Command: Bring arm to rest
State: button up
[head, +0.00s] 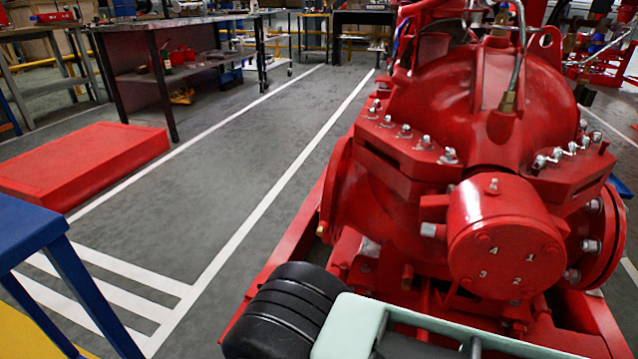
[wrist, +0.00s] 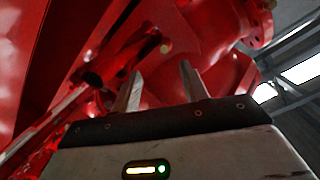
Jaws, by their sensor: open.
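My gripper (wrist: 160,92) shows in the wrist view with its two pale fingers spread apart and nothing between them. Red pump parts lie beyond the fingertips; I cannot tell the exact distance. In the head view my arm, black and pale green, crosses the bottom edge in front of the pump, and the gripper itself is not visible there. The large red pump (head: 480,130) fills the right half of the head view. Its round end cover (head: 505,240) bears the numbers 1 to 4. The pump also shows in the wrist view (wrist: 205,50).
A red base frame (head: 285,255) runs under the pump. A blue table (head: 35,235) stands at the left edge, near a low red box (head: 85,160). Workbenches (head: 190,70) stand at the back left. The grey floor (head: 240,165) between white lines is clear.

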jog(key=w+a+r+n+g+y, duration=0.1)
jog(key=a+r+g+y, duration=0.3)
jog(key=a+g, duration=0.45)
jog(key=s+a+r+n+g+y+p, duration=0.25)
jog(key=a+r+n+y, duration=0.35)
jog(key=r, duration=0.6)
jog(key=s+d+r+n+g+h, duration=0.2)
jog(key=s+d+r+n, duration=0.4)
jog(key=r, duration=0.3)
jog(key=s+d+r+n+g+h, duration=0.2)
jog(key=s+d+r+n, duration=0.3)
jog(key=s+d+r, duration=0.3)
notch_tip(320, 180, up, 39)
jog(key=w+p, duration=0.1)
jog(key=p, duration=3.7)
jog(key=shift+a, duration=0.1)
